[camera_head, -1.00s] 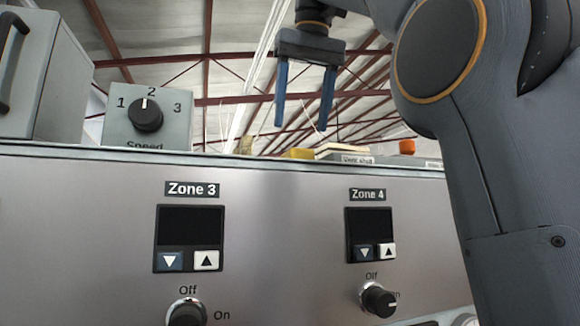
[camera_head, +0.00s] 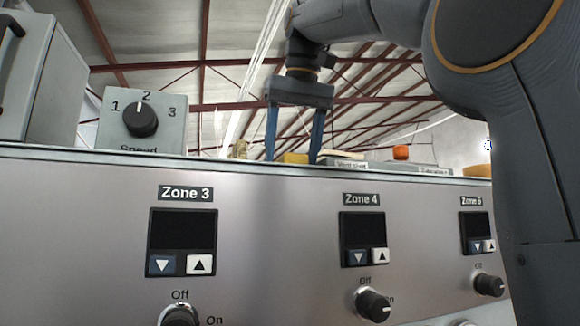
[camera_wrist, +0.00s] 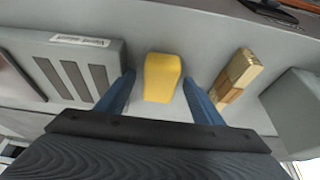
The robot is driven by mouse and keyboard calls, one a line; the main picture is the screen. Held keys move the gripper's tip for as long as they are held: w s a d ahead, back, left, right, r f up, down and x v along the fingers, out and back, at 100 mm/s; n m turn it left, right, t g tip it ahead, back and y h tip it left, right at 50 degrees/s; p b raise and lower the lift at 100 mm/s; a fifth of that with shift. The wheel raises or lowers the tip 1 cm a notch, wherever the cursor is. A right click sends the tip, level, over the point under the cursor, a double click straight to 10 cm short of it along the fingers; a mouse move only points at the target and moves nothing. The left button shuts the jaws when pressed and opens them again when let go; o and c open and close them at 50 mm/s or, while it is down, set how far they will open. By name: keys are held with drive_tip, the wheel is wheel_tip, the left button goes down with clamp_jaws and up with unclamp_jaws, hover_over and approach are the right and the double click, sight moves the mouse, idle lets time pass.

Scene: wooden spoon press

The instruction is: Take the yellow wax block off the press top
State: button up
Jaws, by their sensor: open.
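The yellow wax block (camera_wrist: 162,77) lies on the grey press top (camera_wrist: 190,35). In the head view the block (camera_head: 294,158) shows just above the panel's upper edge, its lower part hidden. My gripper (camera_head: 293,158) points down with its two blue fingers apart, one on each side of the block in the picture. In the wrist view the gripper (camera_wrist: 160,95) is open, with the block between the fingertips and a gap on both sides. I cannot tell the exact fingertip height.
A slotted grey vent box (camera_wrist: 85,70) lies close to the left finger in the wrist view. The Speed knob box (camera_head: 142,119) stands left in the head view.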

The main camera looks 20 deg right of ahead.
drive_tip(key=c, duration=1.2)
drive_tip(key=shift+r, duration=0.15)
